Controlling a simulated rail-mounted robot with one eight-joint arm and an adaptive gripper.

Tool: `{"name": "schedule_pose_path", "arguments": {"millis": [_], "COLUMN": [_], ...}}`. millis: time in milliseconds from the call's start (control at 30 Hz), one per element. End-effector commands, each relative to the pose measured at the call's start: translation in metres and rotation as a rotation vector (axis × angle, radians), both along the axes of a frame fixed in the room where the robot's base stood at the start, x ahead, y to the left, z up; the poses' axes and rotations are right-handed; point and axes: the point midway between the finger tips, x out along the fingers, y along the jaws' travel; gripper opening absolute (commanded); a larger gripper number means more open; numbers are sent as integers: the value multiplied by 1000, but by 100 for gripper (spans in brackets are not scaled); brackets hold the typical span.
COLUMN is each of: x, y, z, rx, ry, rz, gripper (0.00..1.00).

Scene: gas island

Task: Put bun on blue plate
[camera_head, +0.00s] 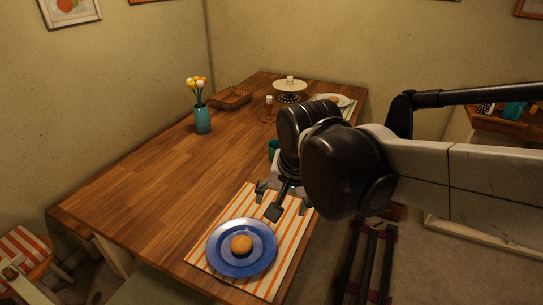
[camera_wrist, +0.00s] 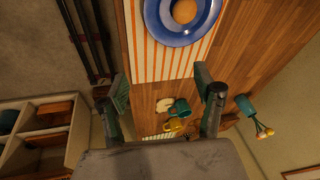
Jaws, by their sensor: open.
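A round golden-brown bun (camera_head: 241,245) rests on the blue plate (camera_head: 219,262), near its middle. The plate lies on an orange-and-white striped mat (camera_head: 211,249) at the near end of the wooden table. In the wrist view the bun (camera_wrist: 185,11) and blue plate (camera_wrist: 160,31) show at the top, partly cut off by the frame edge. My gripper (camera_head: 267,200) is above the mat, just beyond the plate, apart from the bun. In the wrist view my gripper (camera_wrist: 160,90) has its two fingers wide apart with nothing between them.
A teal vase with flowers (camera_head: 202,119) stands at the table's left side. A wooden tray (camera_head: 231,98), a cake stand (camera_head: 290,86) and a white plate (camera_head: 347,101) are at the far end. A teal mug (camera_wrist: 180,107) and yellow cup (camera_wrist: 174,126) lie beyond the mat. The table's left middle is clear.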

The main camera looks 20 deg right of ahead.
Motion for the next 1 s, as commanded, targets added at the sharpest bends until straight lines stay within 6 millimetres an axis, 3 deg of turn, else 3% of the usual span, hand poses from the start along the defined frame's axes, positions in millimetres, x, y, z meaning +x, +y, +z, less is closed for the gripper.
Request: {"name": "schedule_pose_path", "arguments": {"millis": [200,433,1000], "x": [-33,-57,-65], "y": [-28,-47,-53], "z": [11,15,16], "rx": [-97,-213,-267], "ry": [-137,-247,-286], "rz": [193,354,418], "gripper": [65,65,65]}}
